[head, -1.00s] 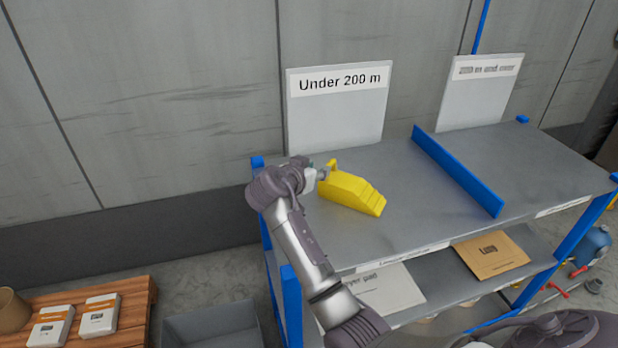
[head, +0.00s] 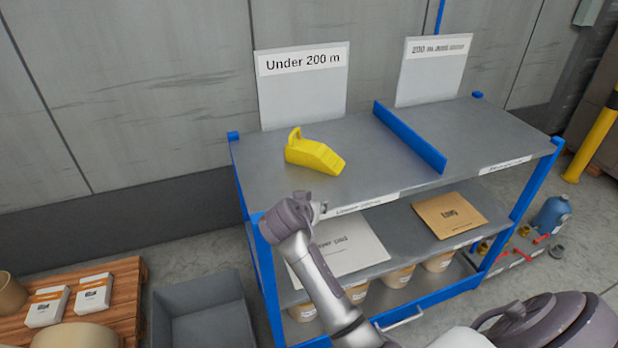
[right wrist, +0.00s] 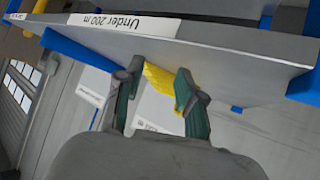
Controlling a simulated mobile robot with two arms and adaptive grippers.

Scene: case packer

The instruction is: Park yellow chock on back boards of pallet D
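The yellow chock (head: 316,156) lies on the top shelf of the blue-framed rack (head: 425,180), below the "Under 200 m" sign, with its loop handle at the left end. My right gripper (head: 320,208) is in front of the shelf's front edge, apart from the chock. In the right wrist view its two fingers (right wrist: 159,72) stand apart with nothing gripped. The chock (right wrist: 160,78) shows beyond them, partly hidden by the fingers and the shelf. A wooden pallet (head: 130,285) is at the lower left; no letter on it is readable.
The pallet carries white packs (head: 94,293) and round brown items. A grey bin (head: 200,310) stands between pallet and rack. A blue divider (head: 410,138) splits the top shelf. The lower shelf holds a pad (head: 345,248) and a brown envelope (head: 450,215).

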